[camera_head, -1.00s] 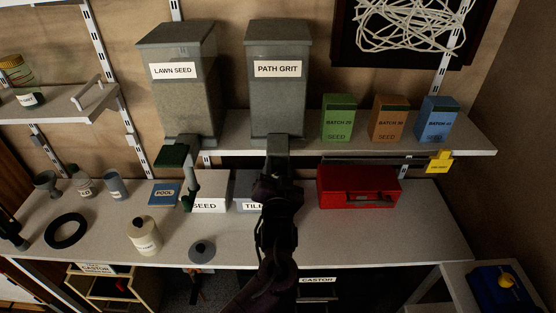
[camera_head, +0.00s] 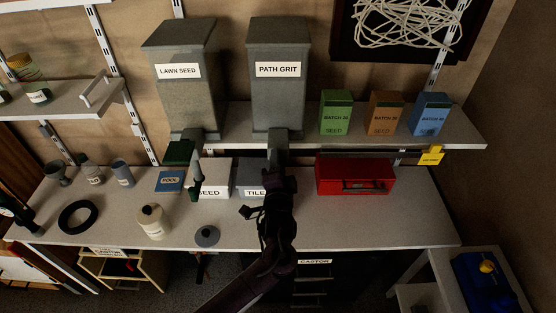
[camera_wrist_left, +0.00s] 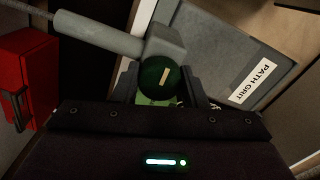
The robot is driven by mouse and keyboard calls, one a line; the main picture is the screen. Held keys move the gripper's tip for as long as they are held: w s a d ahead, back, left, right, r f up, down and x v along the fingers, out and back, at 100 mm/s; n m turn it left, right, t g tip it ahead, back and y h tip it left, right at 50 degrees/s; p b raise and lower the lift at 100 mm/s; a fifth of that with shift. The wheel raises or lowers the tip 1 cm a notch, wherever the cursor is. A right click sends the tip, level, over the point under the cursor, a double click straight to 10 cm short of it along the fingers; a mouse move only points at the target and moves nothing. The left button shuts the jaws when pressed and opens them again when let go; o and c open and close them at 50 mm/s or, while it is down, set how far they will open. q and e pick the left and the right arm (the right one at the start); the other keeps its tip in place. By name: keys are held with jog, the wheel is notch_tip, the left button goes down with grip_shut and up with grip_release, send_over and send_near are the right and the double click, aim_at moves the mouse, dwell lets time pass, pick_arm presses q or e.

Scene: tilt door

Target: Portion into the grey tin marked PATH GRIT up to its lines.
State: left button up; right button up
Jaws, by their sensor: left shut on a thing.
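A grey, lidded hopper marked PATH GRIT (camera_head: 278,100) stands on the shelf, with a grey spout (camera_head: 278,150) at its bottom front. Its label also shows at the right of the left wrist view (camera_wrist_left: 225,55). My left gripper (camera_head: 277,180) is just below that spout. In the left wrist view its fingers are shut on a dark green round knob (camera_wrist_left: 158,82) with a tan mark, beside a grey block and bar (camera_wrist_left: 110,35). My arm hides most of this in the head view. No separate tin with lines is clearly visible. My right gripper is not in view.
A LAWN SEED hopper (camera_head: 185,100) with a green-ended lever stands to the left. Batch boxes (camera_head: 336,113) stand to the right on the shelf. A red case (camera_head: 355,174) and white SEED box (camera_head: 212,180) flank my arm.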

pick_arm(q)
jog(key=shift+m, duration=0.3)
dwell(0.4)
jog(key=o, duration=1)
jog(key=shift+c, duration=0.2)
jog(key=s+b, duration=0.2)
jog(key=s, duration=0.5)
jog(key=shift+s, duration=0.35)
